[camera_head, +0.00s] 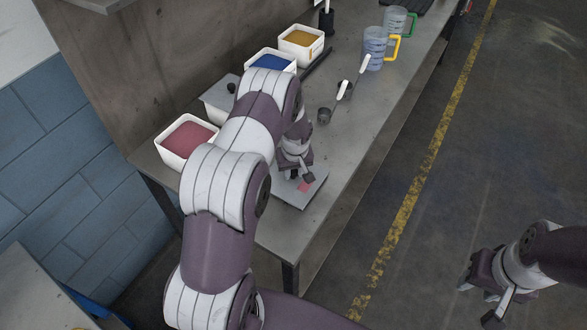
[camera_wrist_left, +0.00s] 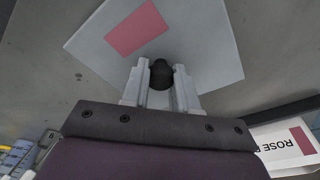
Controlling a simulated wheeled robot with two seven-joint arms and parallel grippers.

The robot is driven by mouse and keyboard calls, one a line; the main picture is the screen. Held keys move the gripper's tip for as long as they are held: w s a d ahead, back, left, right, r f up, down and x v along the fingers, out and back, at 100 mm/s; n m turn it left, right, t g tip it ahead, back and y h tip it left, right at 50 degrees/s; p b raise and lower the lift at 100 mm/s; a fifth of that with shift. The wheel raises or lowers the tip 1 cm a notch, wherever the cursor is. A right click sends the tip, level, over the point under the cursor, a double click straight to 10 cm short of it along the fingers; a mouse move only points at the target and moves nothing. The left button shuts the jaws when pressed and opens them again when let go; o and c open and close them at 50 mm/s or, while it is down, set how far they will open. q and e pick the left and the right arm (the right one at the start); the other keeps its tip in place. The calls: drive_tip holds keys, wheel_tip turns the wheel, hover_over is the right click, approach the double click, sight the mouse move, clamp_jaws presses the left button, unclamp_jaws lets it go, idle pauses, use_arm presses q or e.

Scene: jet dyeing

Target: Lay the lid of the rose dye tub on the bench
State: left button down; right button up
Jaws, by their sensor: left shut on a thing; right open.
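The rose dye tub (camera_head: 187,138) is a white tub with pink dye, uncovered, at the near left end of the bench (camera_head: 285,226). Its label shows partly in the left wrist view (camera_wrist_left: 285,146). The lid (camera_head: 312,188) is a flat grey plate with a pink patch, lying at or just above the bench top near its front edge; I cannot tell whether it touches. My left gripper (camera_wrist_left: 160,80) is shut on the lid's black knob (camera_wrist_left: 161,73). My right gripper (camera_head: 483,300) is open and empty, over the floor at the lower right.
A lidded tub (camera_head: 219,97), a blue dye tub (camera_head: 270,62) and a yellow dye tub (camera_head: 302,43) stand along the wall. Bench space right of the lid is clear.

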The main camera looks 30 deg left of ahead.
use_arm(q)
drive_tip(key=shift+f, duration=0.15)
drive_tip(key=c, duration=0.9)
unclamp_jaws()
drive_tip(key=shift+o, duration=0.2)
